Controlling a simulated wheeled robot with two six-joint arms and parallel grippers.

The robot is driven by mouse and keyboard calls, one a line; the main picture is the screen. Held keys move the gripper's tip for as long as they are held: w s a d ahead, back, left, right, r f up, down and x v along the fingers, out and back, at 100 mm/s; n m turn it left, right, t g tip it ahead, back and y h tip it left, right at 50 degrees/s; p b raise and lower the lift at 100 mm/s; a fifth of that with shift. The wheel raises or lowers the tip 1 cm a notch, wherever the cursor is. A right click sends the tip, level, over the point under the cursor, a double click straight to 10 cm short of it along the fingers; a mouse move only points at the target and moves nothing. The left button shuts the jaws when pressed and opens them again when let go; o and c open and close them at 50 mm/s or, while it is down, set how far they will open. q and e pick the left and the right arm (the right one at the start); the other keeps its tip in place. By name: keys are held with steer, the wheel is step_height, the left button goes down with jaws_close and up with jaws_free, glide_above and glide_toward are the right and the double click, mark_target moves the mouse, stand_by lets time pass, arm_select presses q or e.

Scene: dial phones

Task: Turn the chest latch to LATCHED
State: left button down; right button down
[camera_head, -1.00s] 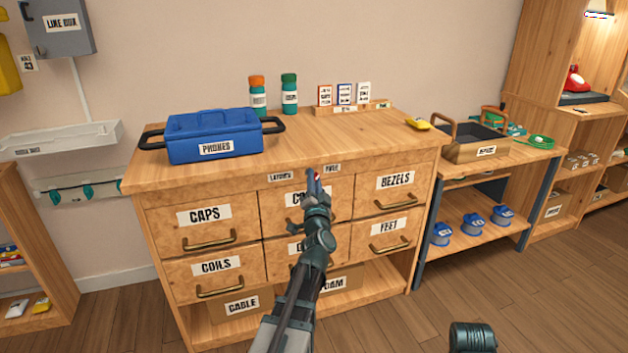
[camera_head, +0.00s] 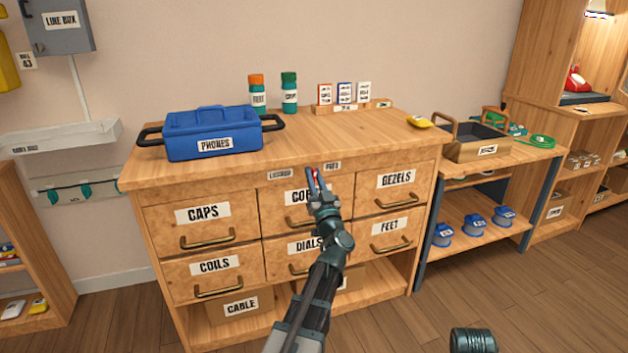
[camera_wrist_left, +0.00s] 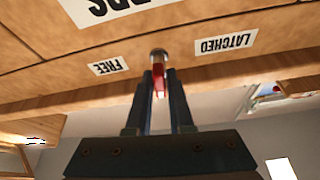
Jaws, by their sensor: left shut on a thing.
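The chest latch shows in the left wrist view as a small red lever (camera_wrist_left: 159,80) with a metal pivot (camera_wrist_left: 158,55). It sits on the chest's front strip, between the FREE label (camera_wrist_left: 108,66) and the LATCHED label (camera_wrist_left: 226,43), which appear upside down there. In the head view the LATCHED label (camera_head: 280,174) is left of the latch and the FREE label (camera_head: 333,166) is right of it. My left gripper (camera_head: 313,178) is shut on the red lever, one finger on each side. In the wrist view the lever points at neither label.
The wooden chest (camera_head: 210,180) has several labelled drawers below the latch. On its top stand a blue PHONES box (camera_head: 213,137), two bottles (camera_head: 289,93) and a card rack (camera_head: 345,107). A side bench with a tray (camera_head: 475,147) stands to the right.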

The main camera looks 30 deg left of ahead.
arm_select(q)
steer(key=n+g+y, duration=0.1)
steer(key=n, duration=0.3)
steer(key=shift+w+g, duration=0.1)
steer(key=shift+g, duration=0.3)
steer(key=n+g, duration=0.1)
steer(key=n, duration=0.1)
steer(key=n+g+y, duration=0.1)
steer(key=n, duration=0.1)
steer(key=shift+r+y+p, duration=0.1)
steer(key=shift+y+p, duration=0.2)
steer(key=shift+p, duration=0.05)
steer(key=n+g, duration=0.1)
steer(key=n, duration=0.2)
steer(key=n+g+p, duration=0.1)
steer(key=n, duration=0.2)
steer(key=shift+n+g+p, duration=0.3)
steer(key=shift+n+g, duration=0.1)
steer(key=shift+n+y, duration=0.3)
steer(key=c, duration=1.2)
jaws_free()
steer(key=shift+o, duration=0.2)
